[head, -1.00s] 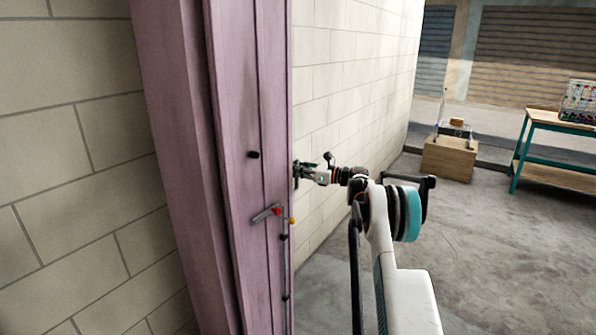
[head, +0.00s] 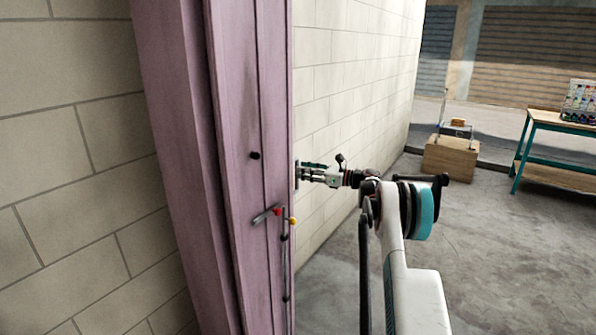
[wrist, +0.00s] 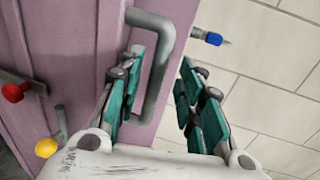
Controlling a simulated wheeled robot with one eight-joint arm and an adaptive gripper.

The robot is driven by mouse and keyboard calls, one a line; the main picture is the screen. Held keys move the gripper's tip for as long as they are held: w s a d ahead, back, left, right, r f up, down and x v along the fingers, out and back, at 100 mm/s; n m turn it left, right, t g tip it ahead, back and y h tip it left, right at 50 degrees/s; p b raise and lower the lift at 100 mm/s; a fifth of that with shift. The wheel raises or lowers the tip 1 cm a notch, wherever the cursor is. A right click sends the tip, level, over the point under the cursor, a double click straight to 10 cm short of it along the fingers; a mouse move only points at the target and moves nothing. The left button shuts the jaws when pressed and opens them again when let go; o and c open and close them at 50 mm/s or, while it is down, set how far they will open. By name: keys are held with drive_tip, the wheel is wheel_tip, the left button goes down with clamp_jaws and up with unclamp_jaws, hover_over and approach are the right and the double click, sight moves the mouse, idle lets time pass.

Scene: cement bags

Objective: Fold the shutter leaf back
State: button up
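The shutter leaf (head: 245,100) is a pink-purple panel at the left of the head view, standing out from the block wall. In the wrist view the leaf (wrist: 70,50) fills the left side, with a grey bar handle (wrist: 157,75) near its edge. My gripper (head: 303,174) is beside the leaf's right edge in the head view. In the wrist view my gripper (wrist: 160,100) is open. Its teal-padded fingers are apart, and the handle shows between them; I cannot tell whether either finger touches it. A red-knobbed lever (head: 268,214) and a yellow knob (head: 292,221) are on the leaf.
A blue-tipped fitting (wrist: 210,38) shows against the pale block wall (wrist: 260,60) beyond the leaf. A wooden box (head: 450,158) and a teal-legged workbench (head: 553,122) stand at the back right. The concrete floor (head: 490,240) between is clear.

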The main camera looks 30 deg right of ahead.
drive_tip(key=v, duration=0.8)
drive_tip(key=shift+s, duration=0.1)
drive_tip(key=shift+r, duration=0.1)
